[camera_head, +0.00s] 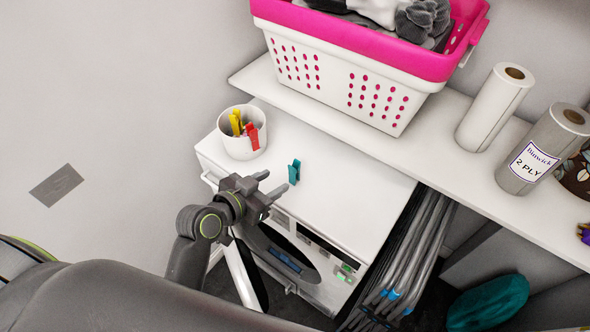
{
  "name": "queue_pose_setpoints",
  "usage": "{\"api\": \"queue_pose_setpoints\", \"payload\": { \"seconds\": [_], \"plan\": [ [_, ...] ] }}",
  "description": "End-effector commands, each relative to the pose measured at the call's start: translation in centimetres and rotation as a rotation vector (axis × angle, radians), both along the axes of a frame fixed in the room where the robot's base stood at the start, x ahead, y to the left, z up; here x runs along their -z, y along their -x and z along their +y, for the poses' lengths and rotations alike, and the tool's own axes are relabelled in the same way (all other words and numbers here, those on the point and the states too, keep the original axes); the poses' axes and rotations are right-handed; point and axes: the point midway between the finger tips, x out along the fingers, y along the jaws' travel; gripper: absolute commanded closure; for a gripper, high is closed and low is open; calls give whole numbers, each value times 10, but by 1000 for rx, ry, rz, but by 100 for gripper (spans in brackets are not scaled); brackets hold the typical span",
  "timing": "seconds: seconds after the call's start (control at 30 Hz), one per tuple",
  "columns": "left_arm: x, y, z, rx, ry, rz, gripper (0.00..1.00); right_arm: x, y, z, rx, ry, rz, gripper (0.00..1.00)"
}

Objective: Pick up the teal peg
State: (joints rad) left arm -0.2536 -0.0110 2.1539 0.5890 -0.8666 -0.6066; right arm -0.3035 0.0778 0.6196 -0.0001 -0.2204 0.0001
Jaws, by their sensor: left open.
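The teal peg (294,172) stands on the white top of the dryer (345,185), right of the white pot. My left gripper (271,182) is open and empty, with its fingers pointing toward the peg. The fingertips are just left of the peg and appear apart from it. The exact gap in height and depth is hard to tell. My right gripper is not in view.
A white pot (239,149) with yellow and red pegs stands at the dryer's back left. A pink-rimmed laundry basket (335,75) and paper rolls (494,107) stand on the shelf (440,140) behind. A folded rack (410,258) leans right of the dryer.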

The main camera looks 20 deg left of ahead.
Motion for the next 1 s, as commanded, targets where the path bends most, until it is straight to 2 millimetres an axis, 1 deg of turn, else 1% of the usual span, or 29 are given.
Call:
{"api": "queue_pose_setpoints", "payload": {
  "seconds": [0.03, 0.13, 0.37, 0.47, 0.67, 0.8, 1.0],
  "plan": [
    [1, -8, -4, 1, 4, 1, 56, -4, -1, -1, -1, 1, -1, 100],
    [7, -18, -8, 1, 1, 1, 56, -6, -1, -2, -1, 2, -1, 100],
    [12, -29, -12, 0, 0, 0, 56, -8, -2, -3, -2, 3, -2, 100],
    [14, -35, -13, 0, 0, 0, 56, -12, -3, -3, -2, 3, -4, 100],
    [21, -58, -16, 0, -1, 2, 56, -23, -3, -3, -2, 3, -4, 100],
    [28, -69, -22, -1, 0, 1, 56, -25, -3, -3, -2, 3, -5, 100],
    [32, -74, -24, -2, 0, 1, 56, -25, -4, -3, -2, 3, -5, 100]
  ]
}}
